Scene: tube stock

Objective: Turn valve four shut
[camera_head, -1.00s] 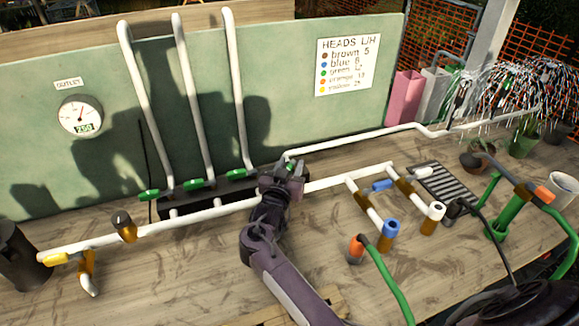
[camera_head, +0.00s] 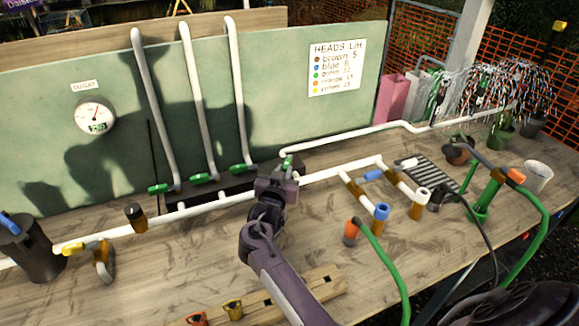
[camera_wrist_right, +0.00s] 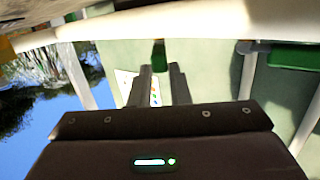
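Three green valve handles (camera_head: 160,187), (camera_head: 200,178) and (camera_head: 242,167) sit at the feet of the upright white pipes. A fourth green handle (camera_head: 288,161) sits to their right, by the white pipe that runs right; I take it as valve four, though no number is readable. My right gripper (camera_head: 282,172) is right at this handle and partly hides it. In the wrist view, my two dark fingers (camera_wrist_right: 161,68) stand apart, with a green handle (camera_wrist_right: 158,54) at the gap by their tips; contact cannot be told. My left gripper is not in view.
A pressure gauge (camera_head: 95,117) and a colour list (camera_head: 337,69) are on the green board (camera_head: 290,90). White pipework (camera_head: 335,173) crosses the bench around the arm. A blue-ended fitting (camera_head: 381,212) and a green hose (camera_head: 388,262) lie to the right.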

